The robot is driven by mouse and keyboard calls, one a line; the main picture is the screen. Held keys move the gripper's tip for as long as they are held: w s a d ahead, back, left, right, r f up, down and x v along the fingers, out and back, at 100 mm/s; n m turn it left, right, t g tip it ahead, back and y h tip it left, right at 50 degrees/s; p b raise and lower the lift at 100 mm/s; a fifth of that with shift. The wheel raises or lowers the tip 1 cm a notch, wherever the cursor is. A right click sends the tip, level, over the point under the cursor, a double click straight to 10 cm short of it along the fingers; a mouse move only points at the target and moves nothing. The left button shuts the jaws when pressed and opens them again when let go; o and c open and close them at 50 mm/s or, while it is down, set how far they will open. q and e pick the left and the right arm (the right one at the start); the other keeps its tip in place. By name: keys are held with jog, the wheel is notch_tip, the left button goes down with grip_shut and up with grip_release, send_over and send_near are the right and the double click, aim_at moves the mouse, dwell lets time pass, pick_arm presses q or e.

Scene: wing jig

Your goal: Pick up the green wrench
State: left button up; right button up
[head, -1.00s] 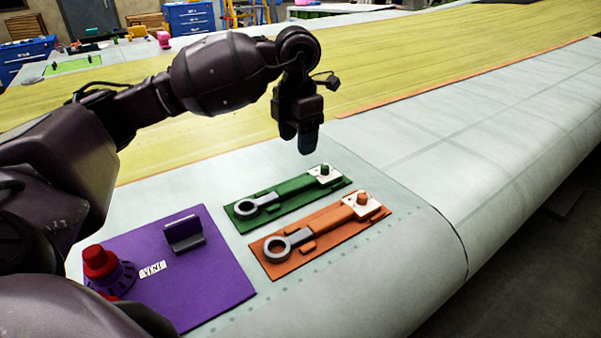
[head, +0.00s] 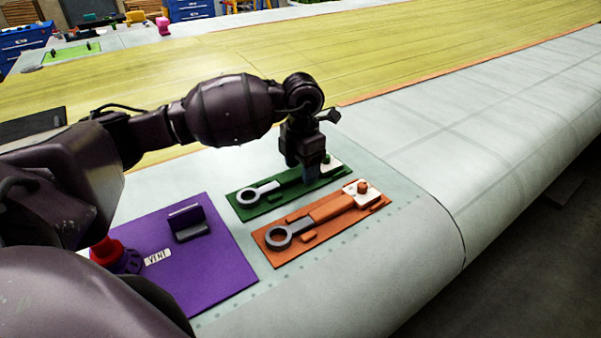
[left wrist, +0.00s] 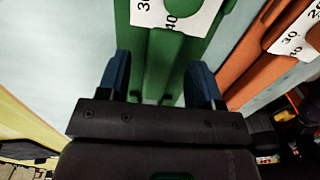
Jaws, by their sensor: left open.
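The green wrench (head: 268,188) lies flat on its green holder plate (head: 241,215), with its grey ring end to the left. My left gripper (head: 307,175) points down at the wrench's handle, near the white numbered label, and hides part of it. In the left wrist view, the open blue fingers (left wrist: 162,78) stand on either side of the green handle (left wrist: 170,58). No grip on it shows, and the exact fingertip height is hard to tell. My right gripper is not in view.
An orange wrench (head: 320,212) on an orange plate lies close beside, towards the front. A purple plate (head: 215,270) with an upright bracket and a red knob (head: 104,251) is at the left. The pale wing surface to the right is clear.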

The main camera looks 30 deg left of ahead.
pick_arm(q)
jog(key=shift+f, duration=0.45)
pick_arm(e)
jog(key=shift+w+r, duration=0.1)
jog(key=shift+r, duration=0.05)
pick_arm(q)
grip_shut()
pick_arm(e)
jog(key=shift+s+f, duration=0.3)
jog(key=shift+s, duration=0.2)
pick_arm(q)
jog(key=shift+r, duration=0.15)
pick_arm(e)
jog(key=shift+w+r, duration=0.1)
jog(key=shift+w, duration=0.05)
